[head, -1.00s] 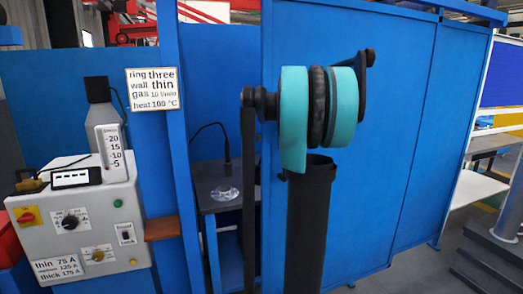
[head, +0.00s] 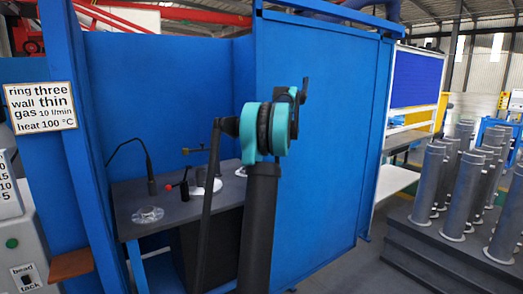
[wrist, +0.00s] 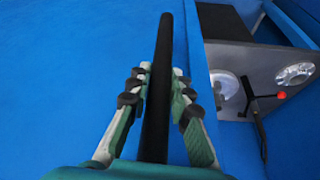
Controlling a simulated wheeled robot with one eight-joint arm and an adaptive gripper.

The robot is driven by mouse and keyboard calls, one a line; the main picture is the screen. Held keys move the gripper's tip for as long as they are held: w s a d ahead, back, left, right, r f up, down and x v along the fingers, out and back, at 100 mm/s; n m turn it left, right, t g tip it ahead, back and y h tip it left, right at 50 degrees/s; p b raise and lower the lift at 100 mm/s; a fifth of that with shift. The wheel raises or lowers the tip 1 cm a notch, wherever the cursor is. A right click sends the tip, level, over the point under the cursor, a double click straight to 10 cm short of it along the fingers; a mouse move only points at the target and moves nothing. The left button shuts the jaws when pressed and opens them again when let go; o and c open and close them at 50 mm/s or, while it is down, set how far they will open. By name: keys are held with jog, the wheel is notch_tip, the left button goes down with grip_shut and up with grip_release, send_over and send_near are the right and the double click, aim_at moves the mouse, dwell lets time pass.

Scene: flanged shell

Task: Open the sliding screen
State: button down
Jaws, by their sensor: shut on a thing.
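The sliding screen (head: 330,150) is a tall blue panel on the right of the booth in the head view. Left of it is a wide opening with a dark bench inside. In the wrist view the screen (wrist: 65,80) fills the left side, and a long black bar handle (wrist: 160,55) stands in front of it. My gripper (wrist: 155,88) has its fingers on either side of the handle and is shut on it.
A signed blue post (head: 85,150) borders the opening. Several grey flanged tubes (head: 430,185) stand on a dark platform at right.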

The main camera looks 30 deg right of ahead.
jog(key=d, duration=0.8)
jog(key=c, duration=1.4)
grip_release()
jog(key=shift+o, duration=0.2)
jog(key=shift+a, duration=0.1)
jog(key=v, duration=1.2)
jog(key=shift+a, duration=0.1)
